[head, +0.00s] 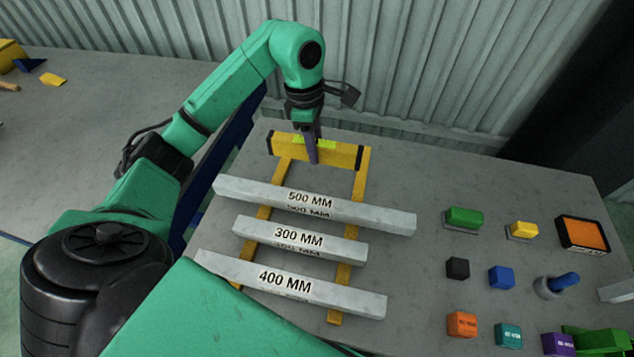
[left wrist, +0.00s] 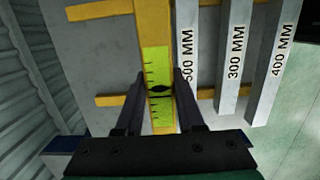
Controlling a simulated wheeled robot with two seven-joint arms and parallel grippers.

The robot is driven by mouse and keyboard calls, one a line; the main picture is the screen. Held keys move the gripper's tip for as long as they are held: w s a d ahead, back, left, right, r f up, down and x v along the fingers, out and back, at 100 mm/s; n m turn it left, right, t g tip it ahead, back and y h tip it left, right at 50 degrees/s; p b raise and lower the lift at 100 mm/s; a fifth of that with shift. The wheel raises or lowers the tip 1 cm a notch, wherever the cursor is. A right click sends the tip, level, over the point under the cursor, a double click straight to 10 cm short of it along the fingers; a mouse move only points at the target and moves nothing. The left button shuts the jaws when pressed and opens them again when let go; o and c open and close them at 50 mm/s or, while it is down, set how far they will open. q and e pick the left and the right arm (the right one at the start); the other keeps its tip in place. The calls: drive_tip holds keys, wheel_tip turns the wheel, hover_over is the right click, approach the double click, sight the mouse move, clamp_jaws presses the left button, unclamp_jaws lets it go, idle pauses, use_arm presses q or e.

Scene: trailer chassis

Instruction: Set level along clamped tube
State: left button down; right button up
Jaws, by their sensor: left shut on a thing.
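The level (head: 343,154) is a yellow bar with dark ends and a bright green-yellow face, at the back of the bench across the far ends of two yellow rails. My left gripper (head: 313,158) is shut on its middle from above; the left wrist view shows the fingers on both sides of the level (left wrist: 153,28). I cannot tell if the level touches the rails. Three grey tubes lie across the rails: the 500 MM tube (head: 370,212), the 300 MM tube (head: 340,244) and the 400 MM tube (head: 340,295). No clamp shows on them. My right gripper is not in view.
The yellow rails (head: 264,213) run front to back under the tubes. Right of them stand a green block (head: 464,217), a yellow block (head: 523,230), an orange-topped tray (head: 560,232), a blue-handled item (head: 564,282) and several small coloured blocks. A corrugated wall (head: 440,70) rises behind.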

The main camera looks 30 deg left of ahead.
use_arm(q)
drive_tip(key=f, duration=0.4)
drive_tip(key=f+p, duration=0.1)
drive_tip(key=f, duration=0.3)
drive_tip(key=f+p, duration=0.1)
drive_tip(key=f, duration=0.3)
drive_tip(key=shift+w+f, duration=0.25)
drive_tip(key=shift+f, duration=0.05)
drive_tip(key=shift+w+f, duration=0.1)
drive_tip(key=shift+f, duration=0.1)
drive_tip(key=c, duration=0.8)
unclamp_jaws()
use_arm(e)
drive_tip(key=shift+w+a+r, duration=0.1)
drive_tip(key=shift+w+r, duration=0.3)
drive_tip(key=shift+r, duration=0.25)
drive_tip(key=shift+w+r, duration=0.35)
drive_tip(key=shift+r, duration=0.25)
use_arm(q)
drive_tip(key=shift+r, duration=0.1)
